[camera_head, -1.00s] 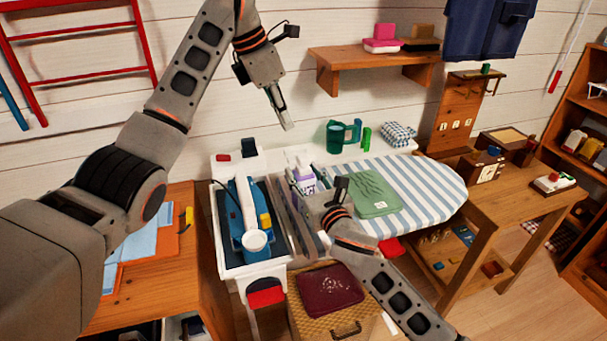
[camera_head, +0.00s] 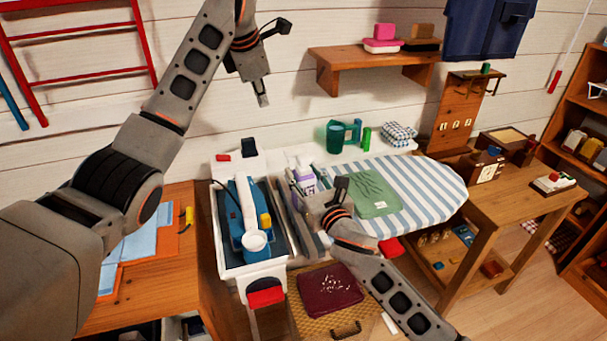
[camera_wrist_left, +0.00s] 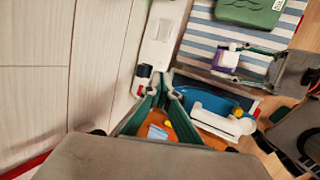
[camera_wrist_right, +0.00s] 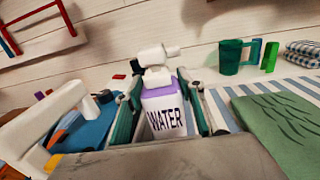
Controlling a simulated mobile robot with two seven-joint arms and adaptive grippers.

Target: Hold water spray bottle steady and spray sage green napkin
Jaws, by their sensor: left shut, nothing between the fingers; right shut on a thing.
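The white water spray bottle (camera_wrist_right: 165,118), with a purple band and the word WATER, stands upright in the right wrist view. My right gripper (camera_wrist_right: 160,92) is shut on its body, one finger on each side. The bottle also shows in the head view (camera_head: 304,182), partly hidden by my gripper, and in the left wrist view (camera_wrist_left: 227,60). The sage green napkin (camera_head: 374,193), with dark leaf lines, lies flat on the striped ironing board (camera_head: 432,190), right of the bottle. My left gripper (camera_head: 263,100) is shut and empty, raised in front of the wall, above and left of the bottle.
A blue-and-white iron-like object (camera_head: 241,215) lies in a tray left of the bottle. A green mug (camera_head: 336,137) and a checked cloth bundle (camera_head: 399,133) stand behind the board. A wall shelf (camera_head: 375,58) is at upper right. The board's right end is clear.

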